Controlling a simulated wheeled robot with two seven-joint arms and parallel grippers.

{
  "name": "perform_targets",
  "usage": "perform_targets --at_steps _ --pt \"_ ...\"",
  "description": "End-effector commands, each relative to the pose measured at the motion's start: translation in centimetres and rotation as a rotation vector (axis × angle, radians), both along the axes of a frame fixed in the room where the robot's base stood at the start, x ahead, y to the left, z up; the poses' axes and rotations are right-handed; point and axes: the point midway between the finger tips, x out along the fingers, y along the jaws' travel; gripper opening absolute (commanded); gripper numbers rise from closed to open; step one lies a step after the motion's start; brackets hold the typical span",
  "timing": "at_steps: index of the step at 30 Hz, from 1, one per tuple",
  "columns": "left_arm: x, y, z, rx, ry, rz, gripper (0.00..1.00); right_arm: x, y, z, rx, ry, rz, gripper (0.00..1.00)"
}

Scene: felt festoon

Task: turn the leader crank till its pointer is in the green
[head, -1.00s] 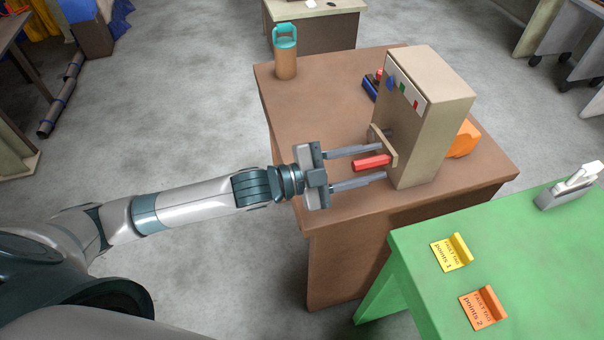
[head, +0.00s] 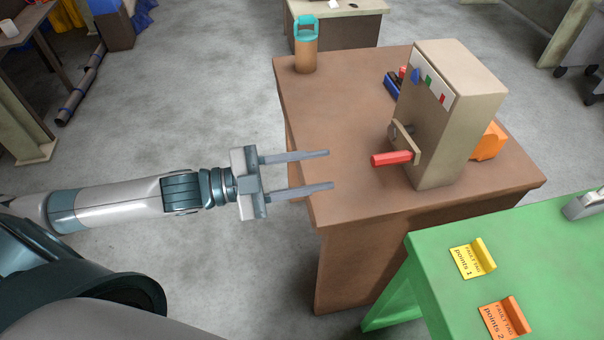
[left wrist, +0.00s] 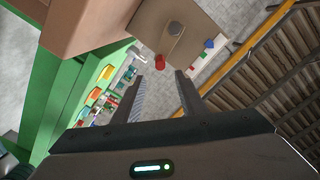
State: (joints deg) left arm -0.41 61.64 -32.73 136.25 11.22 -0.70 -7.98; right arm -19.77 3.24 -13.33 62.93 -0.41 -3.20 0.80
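The leader crank is on the front of a beige box (head: 462,110) on the brown table. It has a tan arm (head: 407,140) and a red handle (head: 391,159) that sticks out toward my gripper. The handle (left wrist: 160,62) also shows in the left wrist view. A white strip (head: 430,86) with blue, green and red marks is on the box above the crank. My right gripper is not in view.
The brown table (head: 345,110) also bears a teal-lidded bottle (head: 306,50), a dark blue and red item (head: 392,84) and an orange object (head: 488,143).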

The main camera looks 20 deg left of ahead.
Motion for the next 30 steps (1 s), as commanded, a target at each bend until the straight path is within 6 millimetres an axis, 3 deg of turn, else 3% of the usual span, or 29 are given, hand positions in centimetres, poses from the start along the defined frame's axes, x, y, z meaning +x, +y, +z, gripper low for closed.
perform_targets --at_steps 9,21,26,30 --pt "-1.2 1.6 -0.1 0.001 0.002 0.001 0.38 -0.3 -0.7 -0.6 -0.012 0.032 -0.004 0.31" --pt "-1.3 1.8 0.0 0.0 0.0 0.0 0.38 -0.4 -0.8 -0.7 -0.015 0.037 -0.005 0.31" --pt "-1.0 1.8 0.2 -0.011 0.017 0.006 0.0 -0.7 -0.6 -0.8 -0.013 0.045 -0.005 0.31" --pt "0.1 2.1 0.7 -0.06 0.093 0.038 0.0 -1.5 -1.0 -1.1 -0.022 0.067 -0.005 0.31"
